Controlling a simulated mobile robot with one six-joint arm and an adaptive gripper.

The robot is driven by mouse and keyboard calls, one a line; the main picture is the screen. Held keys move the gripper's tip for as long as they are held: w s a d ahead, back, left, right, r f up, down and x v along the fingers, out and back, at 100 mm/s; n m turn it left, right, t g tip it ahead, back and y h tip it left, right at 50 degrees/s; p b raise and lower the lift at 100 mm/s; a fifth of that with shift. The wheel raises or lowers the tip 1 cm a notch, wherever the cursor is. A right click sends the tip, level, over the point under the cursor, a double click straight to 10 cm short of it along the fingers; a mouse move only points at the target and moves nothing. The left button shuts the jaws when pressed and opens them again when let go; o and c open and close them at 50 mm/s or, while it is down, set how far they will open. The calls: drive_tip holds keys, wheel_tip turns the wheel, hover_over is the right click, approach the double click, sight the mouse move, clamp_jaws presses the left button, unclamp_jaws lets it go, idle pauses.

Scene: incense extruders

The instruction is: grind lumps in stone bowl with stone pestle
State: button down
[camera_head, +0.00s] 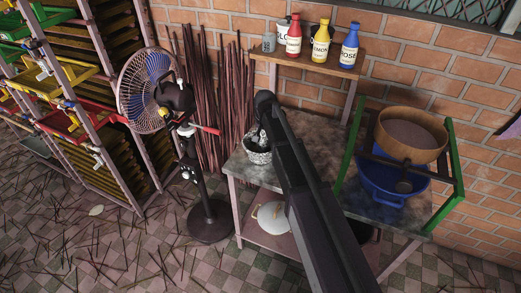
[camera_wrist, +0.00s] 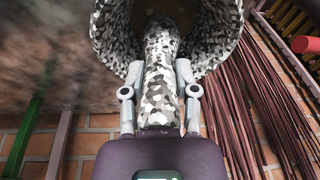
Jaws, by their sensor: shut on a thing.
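The stone bowl (camera_head: 258,155) is speckled grey and white and stands on the worktable, partly hidden by my arm. In the wrist view the bowl (camera_wrist: 112,35) fills the top, with its opening facing the camera. My gripper (camera_wrist: 160,78) is shut on the stone pestle (camera_wrist: 160,60), a grey, black and white speckled rod. The pestle's far end reaches into the bowl's mouth; whether it touches the bottom I cannot tell. In the head view my gripper (camera_head: 262,133) is just above the bowl, mostly hidden. Lumps cannot be made out clearly.
The worktable (camera_head: 238,165) has a wooden sieve (camera_head: 412,135) above a blue basin (camera_head: 395,185) at right. Bottles, including a yellow one (camera_head: 320,42), stand on the shelf behind. A fan (camera_head: 150,90) and bundled sticks (camera_head: 205,85) are at left. A lidded pot (camera_head: 271,217) sits below.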

drive_tip(key=shift+w+a, duration=0.15)
drive_tip(key=shift+a, duration=0.35)
drive_tip(key=shift+a, duration=0.1)
drive_tip(key=shift+s+a, duration=0.3)
drive_tip(key=shift+s, duration=0.05)
drive_tip(key=shift+s, duration=0.15)
idle(0.5)
drive_tip(key=shift+s+d, duration=0.1)
drive_tip(key=shift+s, duration=0.35)
drive_tip(key=shift+s+d, duration=0.1)
drive_tip(key=shift+d, duration=0.1)
drive_tip(key=shift+d, duration=0.35)
